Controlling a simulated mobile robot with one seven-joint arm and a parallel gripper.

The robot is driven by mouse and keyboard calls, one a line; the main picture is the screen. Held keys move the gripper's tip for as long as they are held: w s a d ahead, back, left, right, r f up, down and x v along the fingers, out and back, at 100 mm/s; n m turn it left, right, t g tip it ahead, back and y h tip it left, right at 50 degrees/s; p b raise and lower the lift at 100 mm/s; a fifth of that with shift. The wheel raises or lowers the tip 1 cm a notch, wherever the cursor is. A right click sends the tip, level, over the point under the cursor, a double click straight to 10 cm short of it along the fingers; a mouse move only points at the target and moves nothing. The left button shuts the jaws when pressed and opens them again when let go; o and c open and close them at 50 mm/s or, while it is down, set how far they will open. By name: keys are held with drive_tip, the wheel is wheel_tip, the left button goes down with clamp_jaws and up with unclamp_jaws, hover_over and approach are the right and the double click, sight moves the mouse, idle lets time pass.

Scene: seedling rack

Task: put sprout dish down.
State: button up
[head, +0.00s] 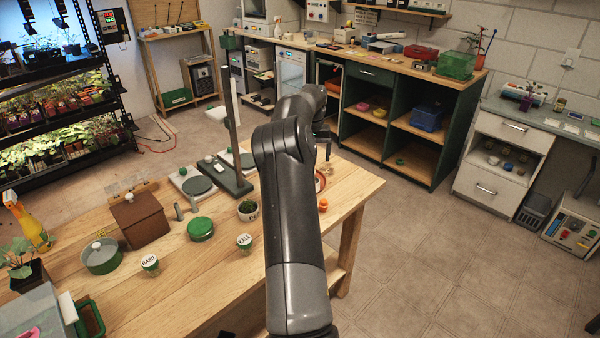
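My arm reaches from the bottom of the head view over the wooden table (228,272). My gripper (326,150) is mostly hidden behind the arm, near the table's far right end. I cannot see whether its fingers are open or shut, or whether they hold anything. No dish shows clearly in it. A red-rimmed round thing (321,181) lies below the gripper in the picture, partly hidden by the arm.
Left of the arm stand a green tin (200,229), labelled cups (149,265) (244,244), a brown box (140,220), a round green-grey container (101,257) and a post stand (228,176). An orange object (323,205) sits right of the arm. The table's front middle is clear.

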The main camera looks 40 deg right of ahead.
drive_tip(key=s+a+r+n+t, duration=0.1)
drive_tip(key=s+a+r, duration=0.1)
drive_tip(key=a+r, duration=0.6)
drive_tip(key=s+a+r+n+t, duration=0.1)
drive_tip(key=a+r, duration=0.4)
drive_tip(key=a, duration=0.7)
drive_tip(key=s+a+r+n+t, duration=0.1)
drive_tip(key=s+a+r, duration=0.1)
drive_tip(key=a+r, duration=0.65)
drive_tip(key=s+a+f+n+t, duration=0.1)
drive_tip(key=s+a+n, duration=0.1)
drive_tip(key=s+a, duration=0.45)
drive_tip(key=s+a+n, duration=0.1)
drive_tip(key=s+a, duration=0.3)
drive_tip(key=a, duration=0.6)
drive_tip(key=s+a+f+n, duration=0.1)
drive_tip(key=s+a+f, duration=0.1)
drive_tip(key=s+a, duration=0.2)
drive_tip(key=s+a+f+n+t, duration=0.1)
drive_tip(key=s+a+f+n, duration=0.1)
drive_tip(key=s, duration=0.5)
drive_tip(key=shift+s+a+f+t, duration=0.3)
drive_tip(key=shift+a+f, duration=0.55)
drive_tip(key=shift+a, duration=0.3)
